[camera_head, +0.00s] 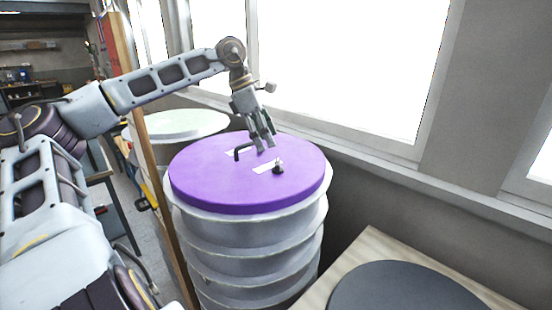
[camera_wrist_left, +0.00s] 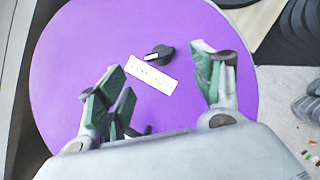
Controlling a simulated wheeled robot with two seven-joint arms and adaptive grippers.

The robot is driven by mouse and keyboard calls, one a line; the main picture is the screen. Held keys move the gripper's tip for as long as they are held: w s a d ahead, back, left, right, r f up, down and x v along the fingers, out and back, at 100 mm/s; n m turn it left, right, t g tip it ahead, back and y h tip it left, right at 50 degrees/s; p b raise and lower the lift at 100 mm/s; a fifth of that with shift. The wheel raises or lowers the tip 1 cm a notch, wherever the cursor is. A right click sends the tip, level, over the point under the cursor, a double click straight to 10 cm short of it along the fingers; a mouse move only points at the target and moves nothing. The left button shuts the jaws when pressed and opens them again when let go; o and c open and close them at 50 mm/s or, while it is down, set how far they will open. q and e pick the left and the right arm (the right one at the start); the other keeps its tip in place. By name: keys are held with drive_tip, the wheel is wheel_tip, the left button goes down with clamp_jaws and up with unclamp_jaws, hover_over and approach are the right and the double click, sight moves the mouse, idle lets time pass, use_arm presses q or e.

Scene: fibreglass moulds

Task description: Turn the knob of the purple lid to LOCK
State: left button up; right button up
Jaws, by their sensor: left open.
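The purple lid (camera_head: 215,182) lies on top of a grey ribbed drum (camera_head: 255,245) beside the window. A small black knob (camera_head: 278,168) sits on the lid next to a white label; a black handle (camera_head: 240,151) is farther left. My left gripper (camera_head: 265,143) is above the lid, pointing down, near the knob and apart from it. In the left wrist view the gripper (camera_wrist_left: 168,95) is open and empty, with the knob (camera_wrist_left: 160,54) beyond the fingertips. The knob has a white pointer mark aimed left toward the label (camera_wrist_left: 150,75). The label's letters are too blurred to read surely. My right gripper is out of view.
Another drum with a pale green lid (camera_head: 180,124) stands behind on the left. A wooden post (camera_head: 160,200) rises beside the purple-lidded drum. A wooden surface with a dark round disc (camera_head: 400,287) is at lower right. The window sill (camera_head: 400,178) runs close behind.

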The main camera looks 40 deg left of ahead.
sight(277, 162)
use_arm(q)
drive_tip(key=shift+p+x, duration=0.75)
drive_tip(key=shift+x, duration=3.15)
drive_tip(key=c, duration=1)
drive_tip(key=shift+c, duration=0.2)
